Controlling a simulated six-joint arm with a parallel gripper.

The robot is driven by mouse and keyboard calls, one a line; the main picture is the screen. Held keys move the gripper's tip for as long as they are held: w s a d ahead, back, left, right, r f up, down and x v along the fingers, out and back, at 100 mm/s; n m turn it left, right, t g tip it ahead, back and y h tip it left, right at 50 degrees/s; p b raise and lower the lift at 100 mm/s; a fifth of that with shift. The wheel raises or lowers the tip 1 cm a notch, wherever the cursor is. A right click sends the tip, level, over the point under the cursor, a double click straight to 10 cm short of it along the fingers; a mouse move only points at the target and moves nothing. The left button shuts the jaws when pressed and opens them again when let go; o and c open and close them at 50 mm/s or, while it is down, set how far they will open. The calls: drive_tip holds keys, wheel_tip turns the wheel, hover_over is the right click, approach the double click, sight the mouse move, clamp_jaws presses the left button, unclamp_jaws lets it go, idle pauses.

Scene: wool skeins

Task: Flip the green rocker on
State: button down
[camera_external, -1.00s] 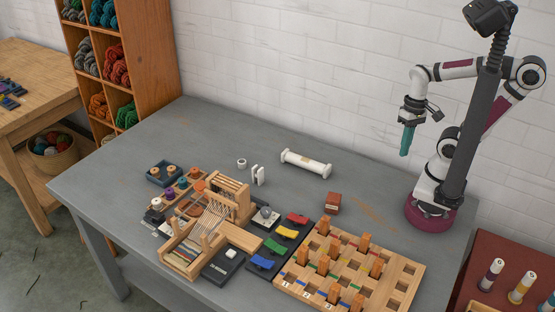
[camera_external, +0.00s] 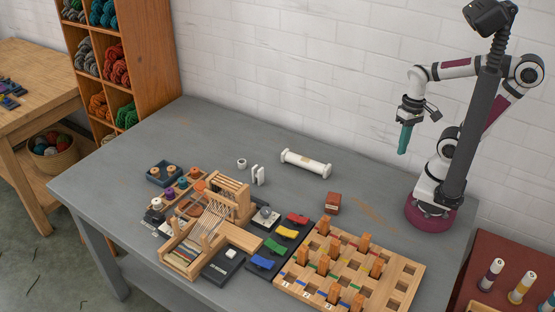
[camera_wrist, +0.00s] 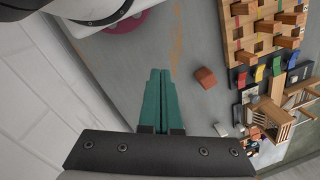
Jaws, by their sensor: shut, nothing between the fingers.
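The green rocker (camera_external: 275,247) sits on a dark panel, in a row with a red rocker (camera_external: 297,219), a yellow rocker (camera_external: 286,232) and a blue rocker (camera_external: 262,262). The green rocker also shows in the wrist view (camera_wrist: 259,74), small and to the right. Its tilt is too small to tell. My gripper (camera_external: 403,152) has teal fingers and hangs high above the back right of the table, well away from the rockers. In the wrist view its fingers (camera_wrist: 161,72) are together with nothing between them.
A wooden peg board (camera_external: 394,295) lies right of the rocker panel, with several upright orange blocks. A small loom (camera_external: 240,205) stands to its left. A red-brown block (camera_external: 333,203) and a white roller (camera_external: 306,163) lie behind. The table's back right is mostly clear.

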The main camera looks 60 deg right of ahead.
drive_tip(key=w+d+f+n+t+h, duration=0.1)
drive_tip(key=w+d+n+t+h, duration=0.25)
drive_tip(key=w, duration=0.65)
drive_tip(key=w+a+n+t+y, duration=0.1)
drive_tip(key=w+a+n+t, duration=0.1)
drive_tip(key=w+a+n, duration=0.3)
drive_tip(key=w+a+n+t+y, duration=0.1)
drive_tip(key=w+a+n+t, duration=0.15)
drive_tip(key=w, duration=0.55)
drive_tip(key=s+a+f+n+g+y, duration=0.2)
drive_tip(key=a+n, duration=0.5)
drive_tip(key=a, duration=0.5)
drive_tip(key=s+a+f+n+g+y, duration=0.2)
drive_tip(key=a+n+y, duration=0.4)
drive_tip(key=a, duration=0.6)
wheel_tip(320, 180, down, 2)
drive_tip(key=shift+a+f+n+g+y, duration=0.2)
drive_tip(key=shift+n+g+y, duration=0.2)
drive_tip(key=shift+g+y, duration=0.25)
